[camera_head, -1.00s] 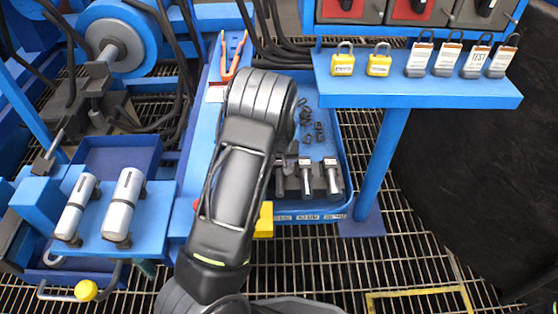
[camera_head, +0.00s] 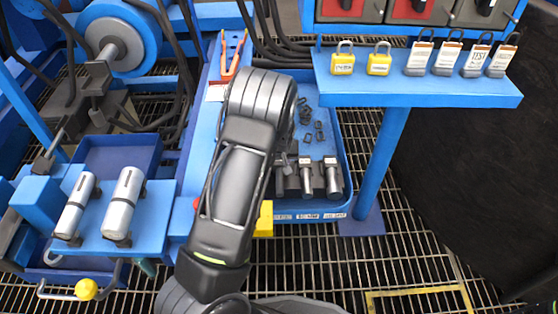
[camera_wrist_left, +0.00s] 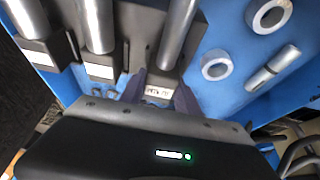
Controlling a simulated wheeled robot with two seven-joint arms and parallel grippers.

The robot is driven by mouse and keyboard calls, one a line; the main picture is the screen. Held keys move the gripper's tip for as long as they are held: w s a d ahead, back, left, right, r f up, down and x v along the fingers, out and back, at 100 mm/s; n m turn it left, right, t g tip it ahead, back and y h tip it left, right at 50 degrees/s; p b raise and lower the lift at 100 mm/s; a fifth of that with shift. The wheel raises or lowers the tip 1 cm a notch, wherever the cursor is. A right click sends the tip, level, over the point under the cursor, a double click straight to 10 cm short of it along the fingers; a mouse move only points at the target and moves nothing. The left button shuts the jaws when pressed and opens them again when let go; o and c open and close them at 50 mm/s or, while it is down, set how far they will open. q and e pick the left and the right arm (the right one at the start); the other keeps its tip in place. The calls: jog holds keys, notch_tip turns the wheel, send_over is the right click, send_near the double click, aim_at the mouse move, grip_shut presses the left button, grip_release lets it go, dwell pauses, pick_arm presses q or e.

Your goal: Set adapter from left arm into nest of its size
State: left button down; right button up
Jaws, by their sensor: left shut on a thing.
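My left gripper (camera_wrist_left: 160,86) is shut on the adapter, with its two dark fingers either side of a labelled dark block. The adapter is hard to separate from the block and from the silver cylinder (camera_wrist_left: 180,28) just beyond; I cannot tell whether it is seated. Two more dark blocks with upright silver cylinders (camera_wrist_left: 95,25) stand beside it in the left wrist view. In the head view my left arm covers most of the gripper, and the row of dark nest blocks (camera_head: 307,190) shows right of it in the blue tray (camera_head: 347,170). My right gripper is not visible.
Loose rings (camera_wrist_left: 215,65) and a silver pin (camera_wrist_left: 272,68) lie in the tray. A blue shelf (camera_head: 420,92) with several padlocks (camera_head: 379,60) stands to the right on a post (camera_head: 383,160). Two silver cylinders (camera_head: 122,205) lie on the left-hand bench.

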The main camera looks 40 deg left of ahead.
pick_arm(q)
jog(key=shift+w+f, duration=0.1)
jog(key=shift+f, duration=0.15)
jog(key=shift+f+b, duration=0.3)
jog(key=shift+b, duration=0.05)
jog(key=c, duration=0.9)
grip_release()
jog(key=shift+f, duration=0.1)
jog(key=shift+o, duration=0.4)
jog(key=shift+s+f, duration=0.1)
jog(key=shift+s, duration=0.1)
jog(key=p+v, duration=0.3)
jog(key=v, duration=0.4)
jog(key=shift+w+p, duration=0.15)
jog(key=shift+p, duration=0.25)
jog(key=shift+d+r, duration=0.15)
jog(key=shift+r, duration=0.35)
